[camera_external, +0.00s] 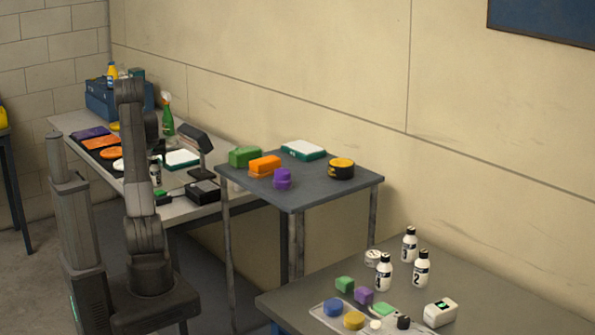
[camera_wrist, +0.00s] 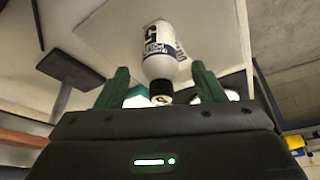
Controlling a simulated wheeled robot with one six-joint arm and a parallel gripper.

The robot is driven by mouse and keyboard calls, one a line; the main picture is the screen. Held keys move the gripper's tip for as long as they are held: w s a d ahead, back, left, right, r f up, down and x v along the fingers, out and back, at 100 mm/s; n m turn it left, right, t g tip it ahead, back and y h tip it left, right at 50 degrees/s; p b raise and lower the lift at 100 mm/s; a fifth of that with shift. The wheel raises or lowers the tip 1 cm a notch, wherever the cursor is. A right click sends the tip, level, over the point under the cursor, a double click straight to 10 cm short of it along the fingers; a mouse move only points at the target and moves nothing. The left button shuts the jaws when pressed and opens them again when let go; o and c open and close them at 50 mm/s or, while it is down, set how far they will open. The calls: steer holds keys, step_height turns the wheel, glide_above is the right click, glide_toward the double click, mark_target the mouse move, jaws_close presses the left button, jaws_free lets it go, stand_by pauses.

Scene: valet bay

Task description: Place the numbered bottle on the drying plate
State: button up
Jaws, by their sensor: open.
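The numbered bottle (camera_wrist: 158,55) is white with a dark label band and a black cap. It appears upside down in the wrist view; its number looks like a 5 but is hard to read. My gripper (camera_wrist: 160,70) is open, its two green fingers on either side of the bottle's cap and neck, with gaps visible. In the external view a bottle (camera_external: 155,170) stands on the left bench, partly hidden by my arm. I cannot tell for certain which item is the drying plate; a white pad with a green edge (camera_external: 182,158) lies just right of the bottle.
A dark lamp (camera_external: 193,138) and black box (camera_external: 203,191) stand close right of the bottle. A green spray bottle (camera_external: 167,118) and blue crate (camera_external: 102,101) are behind. Several numbered bottles, including one marked 2 (camera_external: 421,270), stand on the front-right table.

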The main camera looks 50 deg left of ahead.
steer(key=v, duration=0.7)
steer(key=shift+r, duration=0.15)
